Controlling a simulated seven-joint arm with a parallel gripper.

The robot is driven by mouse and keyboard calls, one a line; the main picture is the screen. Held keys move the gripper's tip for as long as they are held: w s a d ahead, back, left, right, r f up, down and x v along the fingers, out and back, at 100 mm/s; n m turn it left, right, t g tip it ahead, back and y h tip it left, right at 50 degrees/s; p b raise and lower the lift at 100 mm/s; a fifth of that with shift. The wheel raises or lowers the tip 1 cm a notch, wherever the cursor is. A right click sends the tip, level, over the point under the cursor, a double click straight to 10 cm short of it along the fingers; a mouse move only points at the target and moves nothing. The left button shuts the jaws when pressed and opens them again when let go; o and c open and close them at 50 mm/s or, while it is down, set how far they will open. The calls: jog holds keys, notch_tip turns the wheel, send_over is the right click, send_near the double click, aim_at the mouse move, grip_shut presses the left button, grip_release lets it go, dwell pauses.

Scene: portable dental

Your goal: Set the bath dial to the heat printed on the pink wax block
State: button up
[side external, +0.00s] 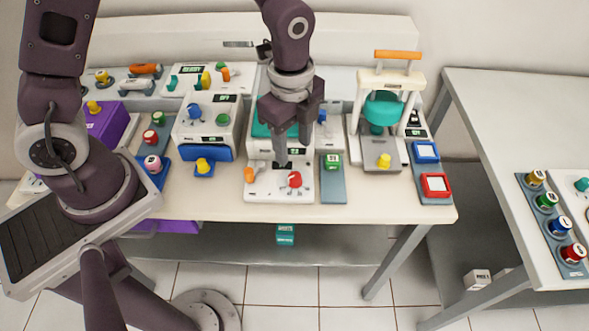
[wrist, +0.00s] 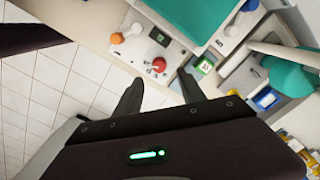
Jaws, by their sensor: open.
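A white unit (side external: 270,193) with a teal top stands at the middle of the table, under my gripper. Its front panel carries a red dial (side external: 294,180) and an orange knob (side external: 249,175). In the wrist view the red dial (wrist: 158,65) lies just beyond my fingertips, and the orange knob (wrist: 117,38) is further left. I cannot read the dial's marks or tell for sure that this unit is the bath. My gripper (side external: 281,158) points down above the panel, open and empty; both fingers show in the wrist view (wrist: 160,92). I cannot make out a pink wax block.
A green block (side external: 332,161) sits on a slate strip right of the white unit. A press with a teal part (side external: 383,108) and yellow knob stands further right, beside blue and red-framed pads (side external: 435,185). Several knobbed devices crowd the left. A side table (side external: 510,130) is at right.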

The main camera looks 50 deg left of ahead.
aim_at(295, 175)
jog(key=shift+m, duration=0.3)
jog(key=f, duration=0.8)
jog(key=shift+d+f, duration=0.2)
grip_shut()
